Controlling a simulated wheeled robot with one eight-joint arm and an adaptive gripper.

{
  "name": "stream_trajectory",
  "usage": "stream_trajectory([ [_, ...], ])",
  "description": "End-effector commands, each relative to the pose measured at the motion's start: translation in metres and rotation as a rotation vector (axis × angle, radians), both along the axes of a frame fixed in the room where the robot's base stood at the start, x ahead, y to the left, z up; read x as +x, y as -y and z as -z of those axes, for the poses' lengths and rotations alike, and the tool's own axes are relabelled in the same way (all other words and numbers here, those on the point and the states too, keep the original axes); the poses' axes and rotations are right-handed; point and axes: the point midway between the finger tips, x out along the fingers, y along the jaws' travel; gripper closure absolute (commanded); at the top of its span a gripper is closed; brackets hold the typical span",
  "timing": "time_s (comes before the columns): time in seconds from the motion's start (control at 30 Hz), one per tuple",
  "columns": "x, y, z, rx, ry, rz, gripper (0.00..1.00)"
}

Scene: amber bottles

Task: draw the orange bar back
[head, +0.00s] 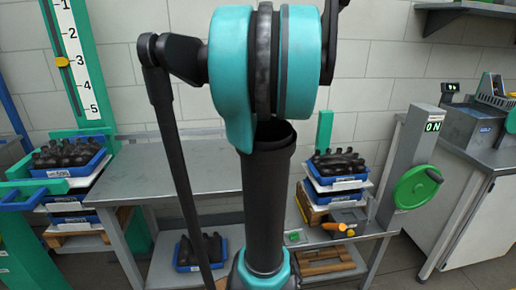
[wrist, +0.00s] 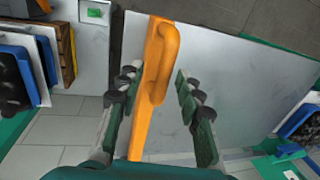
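The orange bar (wrist: 139,125) runs up the middle of the wrist view, with a rounded orange handle (wrist: 167,45) on it. My gripper (wrist: 157,83) is open, with one green-padded finger on each side of the bar and handle. The fingers look apart from the bar, though the right fingertip is very close to the handle. In the head view a small orange piece (head: 335,227) shows low at the right, beside the stacked trays. My gripper cannot be made out in the head view, where my arm fills the middle.
A grey table (head: 180,172) stands behind my arm. Blue trays of dark bottles stand at the left (head: 68,165) and right (head: 338,170). A post with a green wheel (head: 416,187) and a display reading "0N" stands at the right. Wooden blocks (head: 325,262) lie on the low shelf.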

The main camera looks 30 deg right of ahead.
Motion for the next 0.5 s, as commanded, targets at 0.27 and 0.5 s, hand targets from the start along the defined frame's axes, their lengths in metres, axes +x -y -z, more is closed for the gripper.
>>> stream_trajectory([
  [0.27, -0.003, 0.008, -0.04, 0.0, 0.0, 0.001, 0.64],
  [0.5, -0.006, 0.017, -0.087, -0.001, 0.0, 0.001, 0.64],
])
